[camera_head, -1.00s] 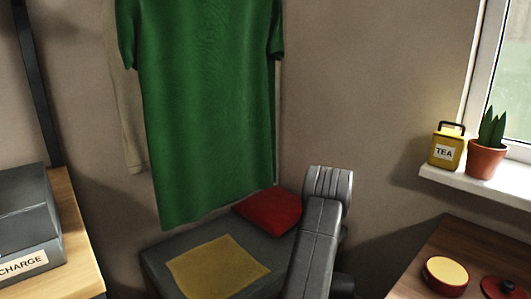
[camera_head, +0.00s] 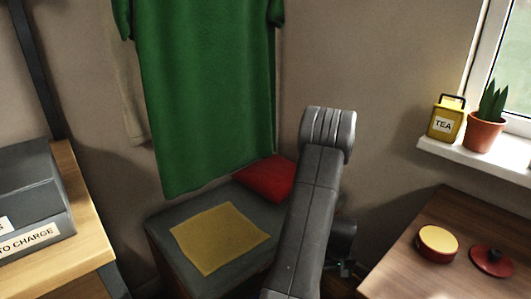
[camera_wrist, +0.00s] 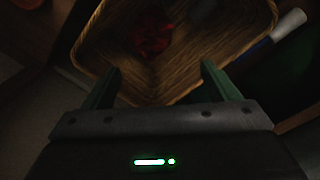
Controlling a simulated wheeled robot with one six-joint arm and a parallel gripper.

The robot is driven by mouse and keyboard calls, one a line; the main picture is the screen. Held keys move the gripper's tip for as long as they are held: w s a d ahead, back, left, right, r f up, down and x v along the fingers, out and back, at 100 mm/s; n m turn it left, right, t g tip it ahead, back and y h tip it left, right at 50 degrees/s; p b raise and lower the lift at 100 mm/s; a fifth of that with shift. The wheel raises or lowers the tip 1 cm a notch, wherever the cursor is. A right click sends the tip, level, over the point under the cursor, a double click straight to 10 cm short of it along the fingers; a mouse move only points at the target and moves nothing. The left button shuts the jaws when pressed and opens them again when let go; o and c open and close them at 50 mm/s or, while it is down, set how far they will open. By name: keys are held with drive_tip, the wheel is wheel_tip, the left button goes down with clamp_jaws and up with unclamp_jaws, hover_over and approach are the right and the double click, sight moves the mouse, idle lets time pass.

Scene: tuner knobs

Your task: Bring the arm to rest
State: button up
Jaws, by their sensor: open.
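My gripper (camera_wrist: 160,85) shows in the wrist view with its two green-grey fingers spread apart and nothing between them. Beyond the fingers is a woven basket (camera_wrist: 190,88) with a dark red thing (camera_wrist: 153,40) inside, too dim to make out. In the head view my grey arm rises in the middle, in front of the wall. A small part of the gripper end (camera_head: 345,268) shows low beside the arm, mostly hidden by it.
A grey box (camera_head: 35,205) stands on the wooden surface at left. A dark bench (camera_head: 165,232) bears a yellow cloth (camera_head: 220,238) and a red cushion (camera_head: 268,178). At right, a wooden table (camera_head: 450,215) holds a round red-and-yellow tin (camera_head: 437,242) and a red lid (camera_head: 492,261).

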wheel_tip(320, 180, down, 14)
drive_tip(key=b, duration=0.6)
drive_tip(key=w+a+r+p, duration=0.2)
drive_tip(key=a+r+p, duration=0.5)
drive_tip(key=r+p, duration=0.4)
drive_tip(key=w+a+r+p, duration=0.2)
drive_tip(key=a+r+p, duration=0.5)
drive_tip(key=r, duration=1.3)
drive_tip(key=w+a+r+p, duration=0.3)
drive_tip(key=a+r+p, duration=0.5)
drive_tip(key=r+p, duration=0.7)
drive_tip(key=shift+r+p, duration=0.3)
drive_tip(key=shift+r, duration=0.4)
drive_tip(key=shift+a+r, duration=0.1)
